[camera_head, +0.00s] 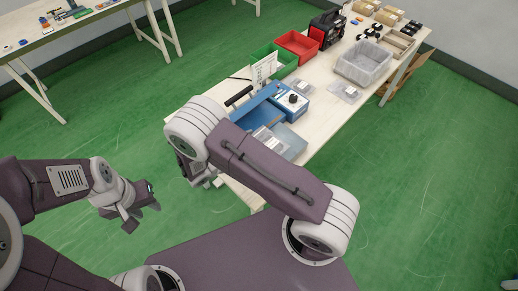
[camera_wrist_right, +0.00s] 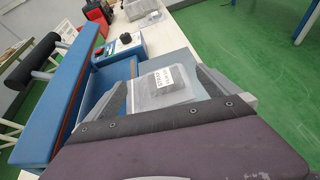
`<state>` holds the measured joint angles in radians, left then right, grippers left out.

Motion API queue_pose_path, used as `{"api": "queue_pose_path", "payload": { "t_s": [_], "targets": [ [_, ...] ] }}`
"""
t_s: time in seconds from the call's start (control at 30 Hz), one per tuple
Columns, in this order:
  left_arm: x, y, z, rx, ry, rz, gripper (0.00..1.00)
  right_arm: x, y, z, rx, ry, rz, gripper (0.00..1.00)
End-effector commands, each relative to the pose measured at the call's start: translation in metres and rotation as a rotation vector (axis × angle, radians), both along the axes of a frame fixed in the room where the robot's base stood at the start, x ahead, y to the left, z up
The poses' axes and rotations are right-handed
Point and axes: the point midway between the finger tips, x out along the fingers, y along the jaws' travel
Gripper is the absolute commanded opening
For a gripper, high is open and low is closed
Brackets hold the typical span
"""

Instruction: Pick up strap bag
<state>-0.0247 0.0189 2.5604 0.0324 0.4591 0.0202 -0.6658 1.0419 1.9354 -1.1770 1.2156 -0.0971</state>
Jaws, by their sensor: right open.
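A flat grey, see-through bag with a white printed label, which looks like the strap bag (camera_wrist_right: 172,96), lies by the blue sealing machine in the right wrist view. It also shows in the head view (camera_head: 271,143), partly behind my right arm. My right gripper (camera_wrist_right: 160,77) is open, its two fingers on either side of the bag in the picture; I cannot tell whether they touch it. In the head view the right gripper is mostly hidden behind its own arm. My left gripper (camera_head: 141,214) hangs over the green floor, far from the bag, fingers apart and empty.
The blue machine (camera_head: 291,104) with a black knob stands beside the bag. Its padded lever (camera_wrist_right: 62,100) rises at the left of the wrist view. Green (camera_head: 284,59) and red (camera_head: 297,44) bins and a clear grey bin (camera_head: 362,64) stand farther along the table (camera_head: 330,118).

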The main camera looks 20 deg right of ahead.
Motion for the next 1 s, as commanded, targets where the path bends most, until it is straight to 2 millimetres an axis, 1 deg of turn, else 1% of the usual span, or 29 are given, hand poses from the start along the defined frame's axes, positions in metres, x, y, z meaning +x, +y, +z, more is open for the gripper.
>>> {"api": "queue_pose_path", "payload": {
  "t_s": [0.03, 0.1, 0.2, 0.3, 0.5, 0.73, 0.9, 1.0],
  "targets": [
    [0.000, 0.000, -0.005, 0.000, 0.000, 0.000, 0.36, -0.006, 0.005, -0.013, -0.020, 0.024, 0.028, 1.00],
    [0.000, 0.000, -0.007, 0.000, -0.001, 0.000, 0.36, -0.012, 0.011, -0.024, -0.039, 0.047, 0.061, 1.00],
    [0.000, 0.000, -0.008, 0.000, -0.001, 0.000, 0.36, -0.013, 0.018, -0.026, -0.045, 0.053, 0.086, 1.00],
    [0.000, 0.000, -0.007, 0.000, -0.001, 0.000, 0.36, -0.013, 0.018, -0.026, -0.045, 0.052, 0.087, 1.00],
    [0.000, 0.000, 0.000, 0.000, -0.001, 0.000, 0.36, -0.003, -0.008, -0.036, -0.045, 0.054, 0.083, 1.00],
    [0.000, 0.000, 0.002, 0.000, -0.001, 0.000, 0.36, 0.002, -0.019, -0.042, -0.043, 0.052, 0.084, 1.00],
    [0.000, 0.000, 0.011, 0.000, -0.001, 0.000, 0.36, 0.011, -0.046, -0.054, -0.044, 0.055, 0.081, 1.00],
    [0.000, 0.000, 0.012, 0.000, -0.001, 0.000, 0.36, 0.016, -0.056, -0.060, -0.043, 0.052, 0.082, 1.00]
  ]
}}
